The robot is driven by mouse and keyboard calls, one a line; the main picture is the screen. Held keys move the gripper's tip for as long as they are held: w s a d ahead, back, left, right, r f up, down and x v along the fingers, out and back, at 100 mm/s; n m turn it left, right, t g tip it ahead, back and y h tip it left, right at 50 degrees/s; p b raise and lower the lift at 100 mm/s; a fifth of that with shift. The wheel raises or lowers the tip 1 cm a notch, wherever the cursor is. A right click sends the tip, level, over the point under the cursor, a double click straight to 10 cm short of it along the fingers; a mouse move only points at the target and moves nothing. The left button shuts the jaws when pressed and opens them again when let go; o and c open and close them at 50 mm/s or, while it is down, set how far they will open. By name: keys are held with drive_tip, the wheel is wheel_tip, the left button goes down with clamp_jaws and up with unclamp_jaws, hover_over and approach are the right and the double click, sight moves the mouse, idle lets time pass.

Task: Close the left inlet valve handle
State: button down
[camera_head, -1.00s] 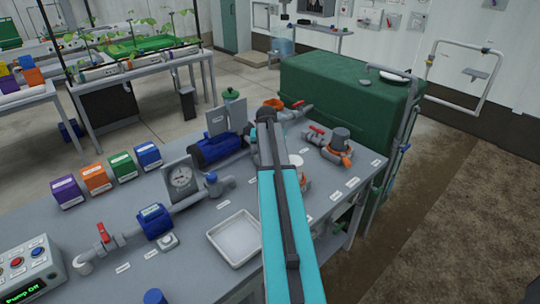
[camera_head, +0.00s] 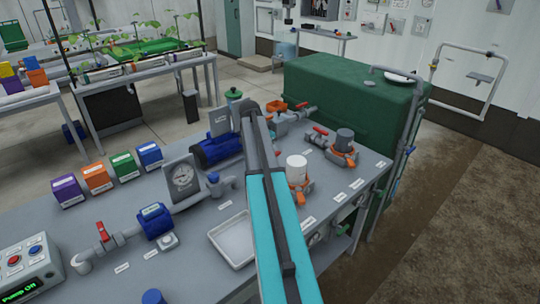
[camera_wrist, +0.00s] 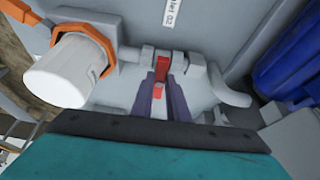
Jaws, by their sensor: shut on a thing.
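A red valve handle (camera_wrist: 163,63) sits on a grey pipe valve in the wrist view. My gripper (camera_wrist: 161,90) has its two dark fingers on either side of the handle and is shut on it. A white cylinder (camera_wrist: 68,75) with an orange clamp stands left of this valve; it also shows in the head view (camera_head: 296,168), right of my arm. A label ending in "let 02" (camera_wrist: 173,12) lies beyond the valve. In the head view my arm hides the gripper and the held handle.
Another red handle (camera_head: 320,131) is beside a grey-capped filter (camera_head: 344,139). One more red handle (camera_head: 102,232) stands on the pipe at left. A blue motor (camera_head: 215,149), a gauge (camera_head: 182,177) and a white tray (camera_head: 232,240) are on the grey bench. A green tank (camera_head: 350,95) stands behind.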

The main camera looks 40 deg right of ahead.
drive_tip(key=shift+w+m, duration=0.1)
drive_tip(key=shift+m, duration=0.4)
drive_tip(key=c, duration=1.7)
unclamp_jaws()
drive_tip(key=shift+w+b+v, duration=0.15)
drive_tip(key=shift+b+v, duration=0.55)
drive_tip(key=shift+v, duration=2.75)
drive_tip(key=shift+w+b+v, duration=0.1)
drive_tip(key=shift+b+v, duration=0.55)
drive_tip(key=shift+v, duration=2.85)
drive_tip(key=shift+d+f, duration=0.1)
